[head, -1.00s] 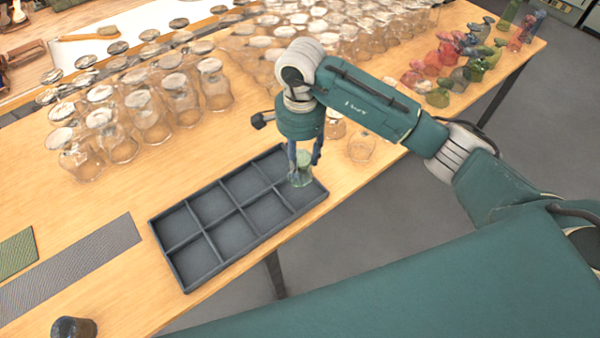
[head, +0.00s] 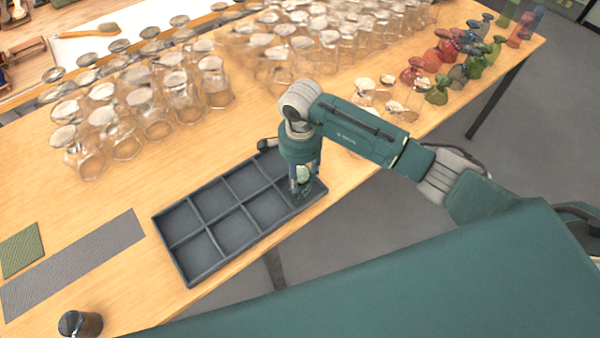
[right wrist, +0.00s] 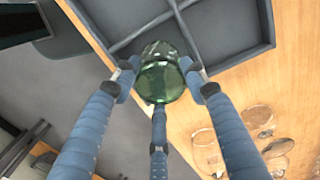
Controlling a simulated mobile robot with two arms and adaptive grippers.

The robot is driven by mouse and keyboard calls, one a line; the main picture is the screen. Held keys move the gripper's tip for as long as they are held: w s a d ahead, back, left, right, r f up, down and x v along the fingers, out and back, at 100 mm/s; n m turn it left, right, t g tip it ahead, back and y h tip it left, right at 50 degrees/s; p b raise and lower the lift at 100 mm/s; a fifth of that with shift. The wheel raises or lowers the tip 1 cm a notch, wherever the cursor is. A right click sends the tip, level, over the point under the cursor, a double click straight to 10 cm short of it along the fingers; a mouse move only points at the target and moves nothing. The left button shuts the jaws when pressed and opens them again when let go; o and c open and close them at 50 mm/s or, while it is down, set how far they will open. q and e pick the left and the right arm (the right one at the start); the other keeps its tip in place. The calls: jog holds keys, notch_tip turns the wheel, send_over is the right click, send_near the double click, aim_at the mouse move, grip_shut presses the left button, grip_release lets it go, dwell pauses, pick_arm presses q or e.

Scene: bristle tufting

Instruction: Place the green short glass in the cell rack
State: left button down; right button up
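The green short glass (head: 303,176) is between the fingers of my right gripper (head: 304,186), at the right-end front corner cell of the dark grey cell rack (head: 236,231). In the right wrist view the glass (right wrist: 161,80) sits between the three blue fingers (right wrist: 158,85), whose tips appear to touch it. The rack's walls (right wrist: 225,58) lie beyond it. Whether the glass touches the cell floor cannot be told. The other rack cells in view look empty. My left gripper is not in view.
Many clear glasses (head: 155,115) stand behind the rack. Red, green and blue glasses (head: 450,60) stand at the far right. A grey mat (head: 75,262), a green mat (head: 20,250) and a dark cup (head: 80,323) lie left. The table's front edge runs close to the rack.

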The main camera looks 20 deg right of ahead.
jog(key=o, duration=0.4)
jog(key=shift+r, duration=0.1)
jog(key=shift+r, duration=0.2)
notch_tip(320, 180, up, 12)
jog(key=b, duration=0.3)
jog(key=shift+s+f+b, duration=0.1)
jog(key=shift+f+b, duration=0.1)
jog(key=shift+b, duration=0.15)
